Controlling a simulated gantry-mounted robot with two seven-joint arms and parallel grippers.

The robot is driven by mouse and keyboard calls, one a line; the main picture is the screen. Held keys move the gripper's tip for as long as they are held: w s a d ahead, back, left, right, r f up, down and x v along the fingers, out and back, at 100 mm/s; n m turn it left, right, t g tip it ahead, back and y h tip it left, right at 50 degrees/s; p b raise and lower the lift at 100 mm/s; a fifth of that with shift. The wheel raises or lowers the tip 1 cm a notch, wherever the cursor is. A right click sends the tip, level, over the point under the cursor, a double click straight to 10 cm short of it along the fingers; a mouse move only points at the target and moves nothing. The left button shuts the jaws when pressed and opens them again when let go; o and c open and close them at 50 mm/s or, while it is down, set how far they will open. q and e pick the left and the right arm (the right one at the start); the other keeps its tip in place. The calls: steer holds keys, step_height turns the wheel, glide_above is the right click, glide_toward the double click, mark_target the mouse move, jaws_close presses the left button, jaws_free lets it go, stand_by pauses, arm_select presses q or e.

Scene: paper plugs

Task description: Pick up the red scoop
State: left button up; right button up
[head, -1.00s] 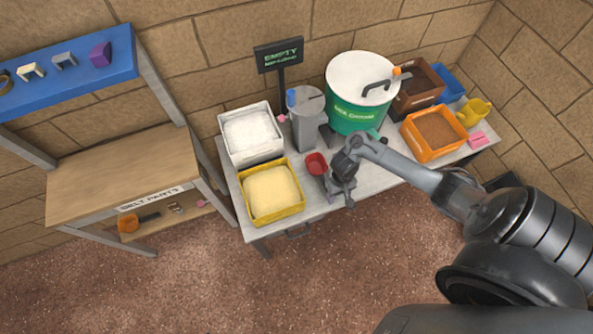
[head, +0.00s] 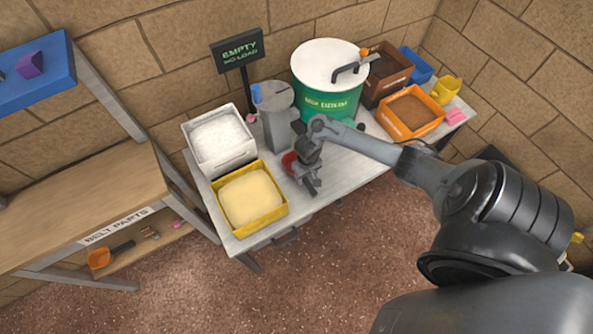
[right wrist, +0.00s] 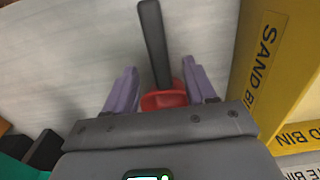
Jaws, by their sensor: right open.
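The red scoop (head: 288,160) lies on the grey table, right of the yellow bin, and is partly hidden by my right gripper (head: 309,184) in the head view. In the right wrist view its red bowl (right wrist: 165,99) is partly covered by the gripper body, and its dark handle points away from the gripper. My right gripper (right wrist: 159,65) is open. Its two fingers stand on either side of the scoop, with gaps between them and it in the picture. I cannot tell their height relative to the scoop. My left gripper is not in view.
The yellow sand bin (head: 283,208) stands close beside the gripper, with a white bin (head: 233,160) behind it. A grey jug (head: 280,128) and a green drum (head: 327,105) stand behind the gripper. An orange bin (head: 395,127) is farther right.

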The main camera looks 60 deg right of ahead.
mark_target(306, 180)
step_height(306, 180, down, 5)
steer(key=b, duration=0.2)
steer(key=shift+s+b, duration=0.1)
steer(key=shift+b, duration=0.3)
steer(key=shift+c, duration=0.6)
jaws_close()
